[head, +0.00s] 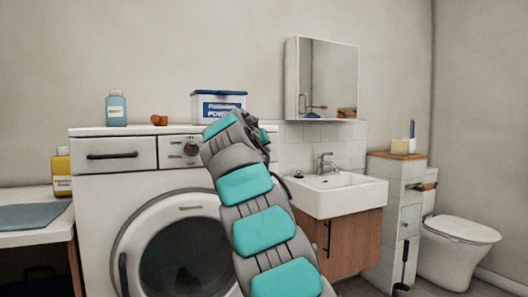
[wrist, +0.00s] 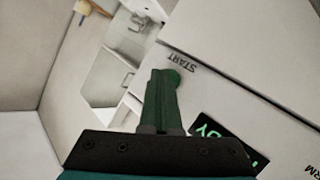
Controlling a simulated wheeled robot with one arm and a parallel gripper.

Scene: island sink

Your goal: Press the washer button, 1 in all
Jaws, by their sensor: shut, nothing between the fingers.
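The white washer (head: 95,235) stands at the left in the head view, with a round door, a drawer and a dark knob (head: 191,149). My arm covers the right part of its front panel. In the wrist view the panel (wrist: 235,75) fills the right side. A round green button (wrist: 175,78) sits beside the word START, partly hidden by my fingers. My gripper (wrist: 160,74) is shut and empty, its tips over or against the button's edge. I cannot tell whether they touch it or whether it is pressed in. A dark display (wrist: 228,146) with green letters is partly hidden.
A bottle (head: 116,108) and a powder box (head: 218,103) stand on top of the washer. A white sink (head: 335,192) is right of it, with a mirror cabinet (head: 320,78) above. A toilet (head: 455,245) is at the far right.

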